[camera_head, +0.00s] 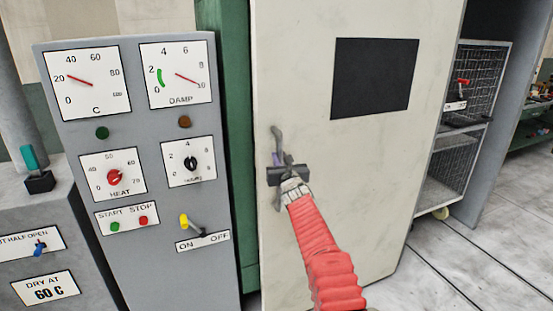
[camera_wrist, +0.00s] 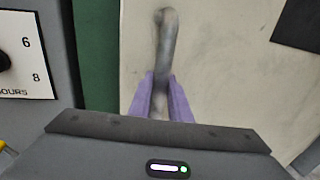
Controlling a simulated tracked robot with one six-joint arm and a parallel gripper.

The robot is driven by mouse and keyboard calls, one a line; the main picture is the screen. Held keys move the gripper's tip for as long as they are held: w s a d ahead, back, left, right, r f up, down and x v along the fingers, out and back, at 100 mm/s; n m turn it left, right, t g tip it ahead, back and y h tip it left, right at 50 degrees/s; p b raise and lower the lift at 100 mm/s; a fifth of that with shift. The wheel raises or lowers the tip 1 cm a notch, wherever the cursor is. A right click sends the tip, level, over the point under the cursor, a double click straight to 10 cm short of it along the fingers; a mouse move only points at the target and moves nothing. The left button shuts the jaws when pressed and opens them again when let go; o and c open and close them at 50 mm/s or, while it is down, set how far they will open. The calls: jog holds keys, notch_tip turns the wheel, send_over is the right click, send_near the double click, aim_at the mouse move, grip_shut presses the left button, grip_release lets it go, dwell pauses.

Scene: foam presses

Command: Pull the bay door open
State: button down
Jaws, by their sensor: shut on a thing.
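The bay door (camera_head: 345,160) is a large pale panel with a dark rectangular window (camera_head: 374,78). Its grey bar handle (camera_head: 277,137) stands upright near the door's left edge. My gripper (camera_head: 276,165), at the end of my red-sleeved arm, is at the handle. In the wrist view, the purple fingers of my gripper (camera_wrist: 160,98) are on both sides of the handle (camera_wrist: 166,45), shut on its lower part. The handle's upper end shows above the fingers; its lower part is hidden by the gripper body. The door's left edge lies close to the green frame, and I cannot tell whether there is a gap.
A grey control panel (camera_head: 75,200) with dials, buttons and a yellow-tipped switch (camera_head: 190,224) stands left of the door. A green post (camera_head: 231,130) is between them. A wire cage cart (camera_head: 465,140) stands to the right. The floor (camera_head: 470,255) at right is clear.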

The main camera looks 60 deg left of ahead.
jog(key=shift+f, duration=0.25)
jog(key=c, duration=1.6)
grip_release()
jog(key=shift+s+r, duration=0.15)
jog(key=shift+c, duration=0.2)
jog(key=shift+s+a+r, duration=0.1)
jog(key=shift+s+r, duration=0.05)
jog(key=shift+s, duration=0.05)
